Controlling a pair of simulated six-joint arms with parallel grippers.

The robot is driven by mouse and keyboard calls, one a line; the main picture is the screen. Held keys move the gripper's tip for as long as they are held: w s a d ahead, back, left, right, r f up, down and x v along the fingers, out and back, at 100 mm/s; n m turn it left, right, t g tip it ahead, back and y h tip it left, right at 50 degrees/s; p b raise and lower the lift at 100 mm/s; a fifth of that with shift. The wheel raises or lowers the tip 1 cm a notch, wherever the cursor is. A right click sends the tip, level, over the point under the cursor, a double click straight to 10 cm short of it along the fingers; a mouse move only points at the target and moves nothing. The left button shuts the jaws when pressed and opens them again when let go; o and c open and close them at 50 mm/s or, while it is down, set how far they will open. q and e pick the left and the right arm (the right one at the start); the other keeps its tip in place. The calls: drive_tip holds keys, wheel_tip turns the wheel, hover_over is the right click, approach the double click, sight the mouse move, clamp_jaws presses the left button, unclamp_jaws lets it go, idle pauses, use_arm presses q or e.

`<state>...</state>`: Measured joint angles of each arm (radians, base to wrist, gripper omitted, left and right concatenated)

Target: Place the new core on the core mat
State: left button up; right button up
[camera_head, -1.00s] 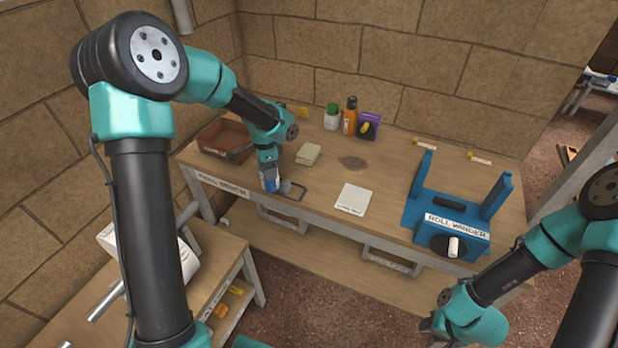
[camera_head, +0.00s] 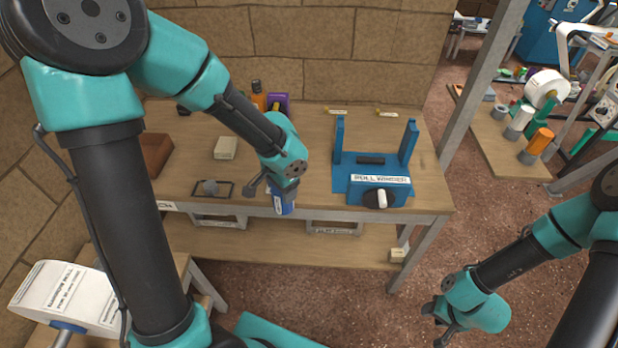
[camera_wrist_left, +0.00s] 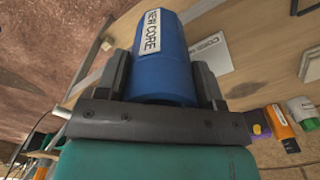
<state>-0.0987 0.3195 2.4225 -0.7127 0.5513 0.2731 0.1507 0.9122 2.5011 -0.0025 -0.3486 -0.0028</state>
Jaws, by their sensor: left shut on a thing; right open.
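The new core is a blue cylinder with a white "NEW CORE" label (camera_wrist_left: 163,55); it also shows in the head view (camera_head: 285,204). My left gripper (camera_wrist_left: 162,82) is shut around it, and in the head view this gripper (camera_head: 277,187) holds it near the front edge of the bench. The core mat, a white sheet with lettering (camera_wrist_left: 208,57), lies on the bench beside the core in the left wrist view. In the head view the mat is hidden behind my left gripper. My right gripper (camera_head: 440,326) is open and empty, low at the right, away from the bench.
The blue roll winder (camera_head: 352,184) with two uprights stands right of the core. A beige block (camera_head: 226,148) and a brown tray (camera_head: 155,152) are farther back. A purple box (camera_head: 278,102) stands at the wall.

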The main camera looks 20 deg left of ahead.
use_arm(q)
drive_tip(key=shift+s+d, duration=0.15)
drive_tip(key=shift+d, duration=0.4)
drive_tip(key=w+a+f, duration=0.1)
drive_tip(key=w+a, duration=0.6)
drive_tip(key=w, duration=0.6)
drive_tip(key=shift+a+f, duration=0.2)
drive_tip(key=shift+a, duration=0.2)
drive_tip(key=shift+w+a+f, duration=0.1)
drive_tip(key=shift+w+f, duration=0.1)
drive_tip(key=shift+f, duration=0.7)
drive_tip(key=shift+w+a+f, duration=0.1)
drive_tip(key=shift+w+f, duration=0.1)
drive_tip(key=shift+f, duration=0.7)
drive_tip(key=shift+f, duration=0.15)
